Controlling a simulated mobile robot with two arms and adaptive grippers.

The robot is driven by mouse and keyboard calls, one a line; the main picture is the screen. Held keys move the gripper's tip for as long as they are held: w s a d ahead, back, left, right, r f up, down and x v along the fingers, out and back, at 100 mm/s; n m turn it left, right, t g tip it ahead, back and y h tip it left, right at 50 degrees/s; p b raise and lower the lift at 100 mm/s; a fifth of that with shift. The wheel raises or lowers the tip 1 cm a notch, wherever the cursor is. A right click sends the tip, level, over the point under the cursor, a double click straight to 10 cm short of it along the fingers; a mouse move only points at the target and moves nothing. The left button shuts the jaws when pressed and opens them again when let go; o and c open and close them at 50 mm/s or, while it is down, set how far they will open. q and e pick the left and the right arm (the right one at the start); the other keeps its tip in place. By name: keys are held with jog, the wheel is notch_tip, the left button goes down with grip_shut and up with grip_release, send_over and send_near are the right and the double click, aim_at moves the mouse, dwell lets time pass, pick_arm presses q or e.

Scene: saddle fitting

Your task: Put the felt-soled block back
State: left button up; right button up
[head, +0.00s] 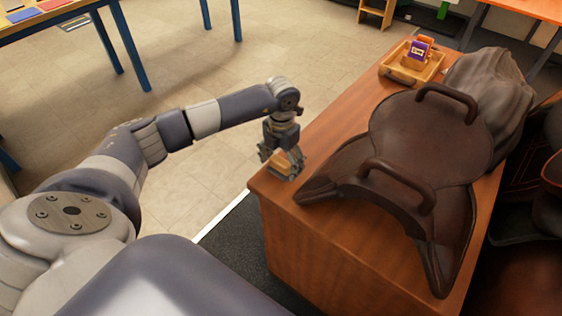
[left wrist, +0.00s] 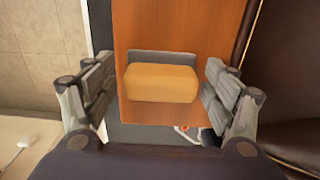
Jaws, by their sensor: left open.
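The felt-soled block is a small tan wooden block (left wrist: 160,84) with a grey layer along its far side. In the left wrist view it lies over the brown table top, close to the table's end. My left gripper (head: 281,160) is open, with its fingers on either side of the block and a clear gap to each. In the head view the block (head: 279,168) shows partly between the fingers, near the table's left corner. Whether it rests flat on the table is hard to tell. My right gripper is not in view.
A dark brown saddle (head: 425,135) with two raised handles fills much of the wooden table (head: 310,245), just right of my left gripper. A wooden tray (head: 398,72) with a purple-and-yellow item stands at the table's far end. The floor left of the table is free.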

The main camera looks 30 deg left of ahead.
aim_at(281, 160)
pick_arm(q)
jog(key=shift+r, duration=0.1)
jog(key=shift+r, duration=0.2)
notch_tip(281, 160, up, 12)
jog(key=b, duration=0.1)
jog(key=shift+f, duration=0.15)
dwell(0.4)
